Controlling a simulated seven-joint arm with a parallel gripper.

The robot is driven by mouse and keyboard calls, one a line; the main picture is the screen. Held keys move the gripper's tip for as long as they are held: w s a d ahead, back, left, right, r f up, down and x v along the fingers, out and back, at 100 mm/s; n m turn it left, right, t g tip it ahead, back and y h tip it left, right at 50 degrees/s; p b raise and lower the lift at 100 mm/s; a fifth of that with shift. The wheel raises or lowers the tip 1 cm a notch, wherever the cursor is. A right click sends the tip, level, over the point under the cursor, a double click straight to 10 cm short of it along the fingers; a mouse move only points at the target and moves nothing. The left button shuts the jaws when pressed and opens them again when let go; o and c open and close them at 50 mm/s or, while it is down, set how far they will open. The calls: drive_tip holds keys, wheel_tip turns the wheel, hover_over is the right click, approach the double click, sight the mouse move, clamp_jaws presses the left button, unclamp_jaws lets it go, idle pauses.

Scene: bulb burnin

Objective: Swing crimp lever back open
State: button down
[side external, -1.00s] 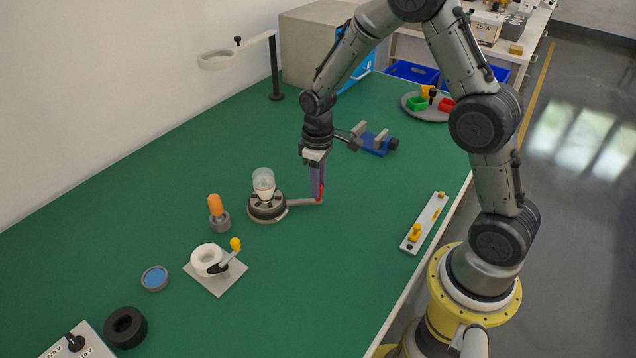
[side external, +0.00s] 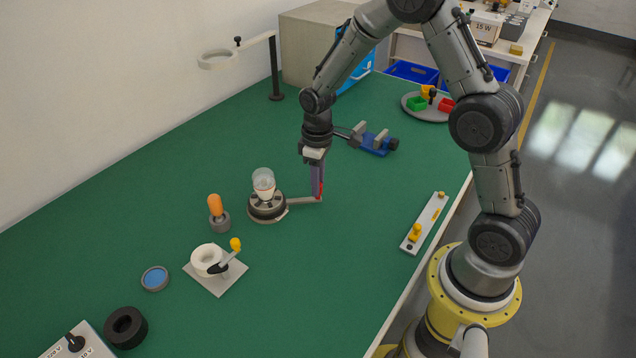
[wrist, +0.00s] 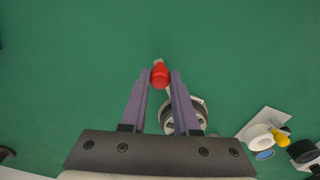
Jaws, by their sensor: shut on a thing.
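The crimp fixture (side external: 267,212) is a round dark and grey base on the green bench, with a clear bulb (side external: 264,181) standing upright in it. Its crimp lever (side external: 302,200) sticks out to the right in the side view, low over the bench. The lever ends in a red knob (wrist: 160,74). My gripper (wrist: 160,78) is shut on this knob, with one purple finger on each side. In the side view my gripper (side external: 318,193) points straight down at the lever's outer end. The fingers hide part of the knob there, and the wrist view shows only part of the fixture.
An orange-handled tool (side external: 216,206) stands left of the fixture, with a white ring on a plate (side external: 230,279) in front. A blue vise (side external: 376,143) stands behind my gripper and a pale bar (side external: 428,222) lies to the right. Bench around the lever is clear.

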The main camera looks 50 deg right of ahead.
drive_tip(key=shift+w+d+n, duration=0.5)
drive_tip(key=shift+w+n, duration=0.05)
drive_tip(key=shift+n, duration=0.05)
drive_tip(key=w+d+n, duration=0.1)
drive_tip(key=w+n, duration=0.1)
drive_tip(key=w+d+n, duration=0.1)
drive_tip(key=w+n, duration=0.3)
drive_tip(key=shift+d, duration=0.4)
drive_tip(key=shift+w+r+n, duration=0.1)
drive_tip(key=shift+w+n, duration=1.5)
drive_tip(key=shift+w, duration=0.2)
drive_tip(key=c, duration=0.7)
unclamp_jaws()
drive_tip(key=shift+o, duration=0.2)
